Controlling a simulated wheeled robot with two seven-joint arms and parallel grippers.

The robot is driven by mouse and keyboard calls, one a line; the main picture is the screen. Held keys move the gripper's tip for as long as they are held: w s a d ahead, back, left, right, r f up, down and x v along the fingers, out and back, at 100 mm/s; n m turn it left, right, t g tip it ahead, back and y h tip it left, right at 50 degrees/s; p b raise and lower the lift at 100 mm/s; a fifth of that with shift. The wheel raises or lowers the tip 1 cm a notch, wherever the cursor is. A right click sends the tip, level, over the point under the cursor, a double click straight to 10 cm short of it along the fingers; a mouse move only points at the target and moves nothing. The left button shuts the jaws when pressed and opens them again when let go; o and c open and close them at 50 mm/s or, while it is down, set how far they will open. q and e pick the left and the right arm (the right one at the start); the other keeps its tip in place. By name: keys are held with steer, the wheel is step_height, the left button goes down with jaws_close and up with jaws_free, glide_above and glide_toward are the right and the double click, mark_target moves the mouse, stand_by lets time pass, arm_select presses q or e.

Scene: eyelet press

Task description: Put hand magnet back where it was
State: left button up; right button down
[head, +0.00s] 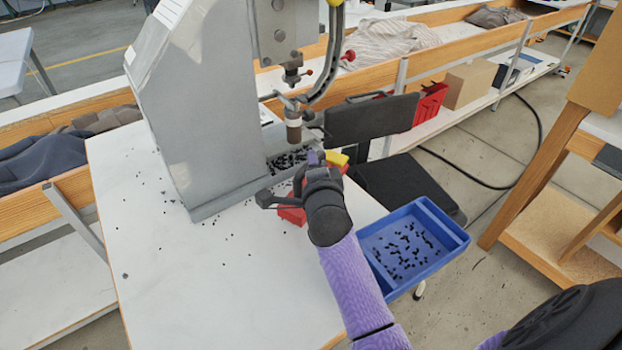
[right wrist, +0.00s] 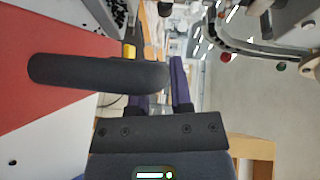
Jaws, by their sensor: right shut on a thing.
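My right gripper (head: 316,162) is at the front right of the press base, beside the parts tray, with its arm coming up from the bottom of the head view. It is shut on a dark rounded bar (right wrist: 85,72), which appears to be the hand magnet. In the right wrist view the bar runs leftward across the purple fingers, over a red surface (right wrist: 60,50). In the head view the gripper largely hides the bar, and I cannot tell whether it touches anything below. My left gripper is not in view.
The grey press (head: 205,100) stands on the white table (head: 220,275), with scattered small black parts. A red item (head: 291,215) and a yellow item (head: 336,158) show around the gripper. A blue tray (head: 385,226) holds small black parts at the right edge. A dark chair (head: 372,118) stands behind.

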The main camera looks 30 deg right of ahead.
steer(key=shift+f, duration=0.75)
steer(key=shift+f, duration=0.1)
steer(key=c, duration=0.5)
jaws_free()
steer(key=shift+f, duration=0.1)
steer(key=shift+c, duration=0.2)
